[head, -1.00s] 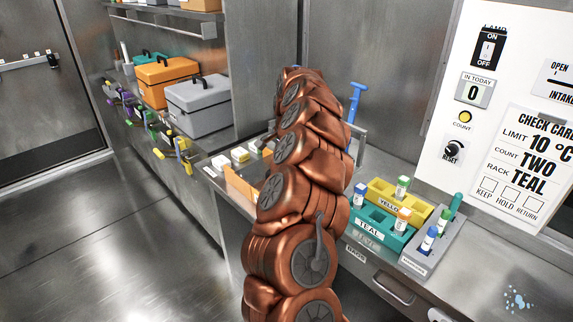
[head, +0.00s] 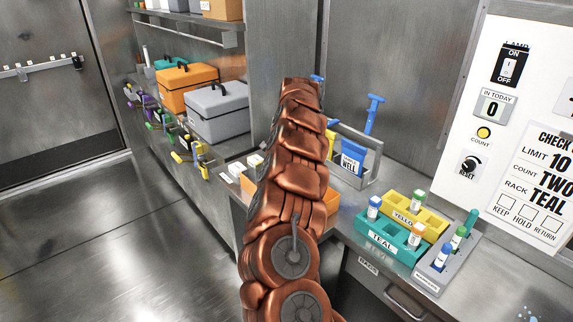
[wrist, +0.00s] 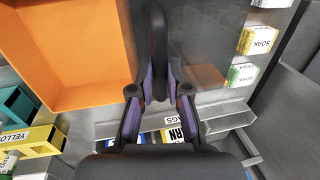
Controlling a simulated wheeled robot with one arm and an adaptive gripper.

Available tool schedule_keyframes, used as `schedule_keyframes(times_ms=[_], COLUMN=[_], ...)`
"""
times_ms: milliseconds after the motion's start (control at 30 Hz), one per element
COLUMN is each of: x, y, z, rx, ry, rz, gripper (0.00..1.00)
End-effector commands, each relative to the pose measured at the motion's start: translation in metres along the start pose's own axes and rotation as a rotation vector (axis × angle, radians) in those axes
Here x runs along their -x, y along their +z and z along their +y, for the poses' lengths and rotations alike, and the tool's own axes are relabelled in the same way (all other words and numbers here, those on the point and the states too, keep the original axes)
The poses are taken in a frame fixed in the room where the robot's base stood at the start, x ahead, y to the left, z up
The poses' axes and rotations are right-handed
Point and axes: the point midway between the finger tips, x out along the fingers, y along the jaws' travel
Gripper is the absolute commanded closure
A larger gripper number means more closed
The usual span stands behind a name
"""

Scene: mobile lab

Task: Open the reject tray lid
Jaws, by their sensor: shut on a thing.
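In the wrist view my gripper (wrist: 157,90) is shut on an upright black handle (wrist: 155,35) between its purple-padded fingers. A grey, glossy panel (wrist: 200,35), which looks like the lid, lies behind and right of the handle. To its left is the open-looking inside of an orange tray (wrist: 75,45), empty where I can see it. I cannot tell the lid's exact angle. In the head view my copper arm covers the gripper, the handle and most of the orange tray (head: 332,201).
Teal (head: 385,235) and yellow (head: 408,208) racks with vials stand right of my arm, beside a grey vial holder (head: 435,272). A caddy (head: 372,165) with blue tools is behind. White SOAK boxes (wrist: 258,40) sit near the counter edge. Clear floor lies left.

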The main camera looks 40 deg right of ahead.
Motion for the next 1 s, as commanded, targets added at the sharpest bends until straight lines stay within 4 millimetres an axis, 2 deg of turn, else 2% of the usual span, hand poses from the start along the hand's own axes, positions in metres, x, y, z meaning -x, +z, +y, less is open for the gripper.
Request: schedule_keyframes(times_ms=[167, 200, 400, 767, 867, 1000], x=[0.001, 0.001, 0.001, 0.003, 0.011, 0.034], y=[-0.001, -0.001, 0.0, 0.0, 0.0, 0.0], z=[0.0, -0.001, -0.001, -0.001, -0.001, -0.002], rx=[0.0, 0.0, 0.0, 0.001, 0.001, 0.001], ry=[-0.003, -0.003, -0.002, -0.002, -0.003, -0.005], rz=[0.003, 0.003, 0.002, 0.001, 0.001, 0.004], gripper=[1.0, 0.8, 0.59, 0.59, 0.59, 0.59])
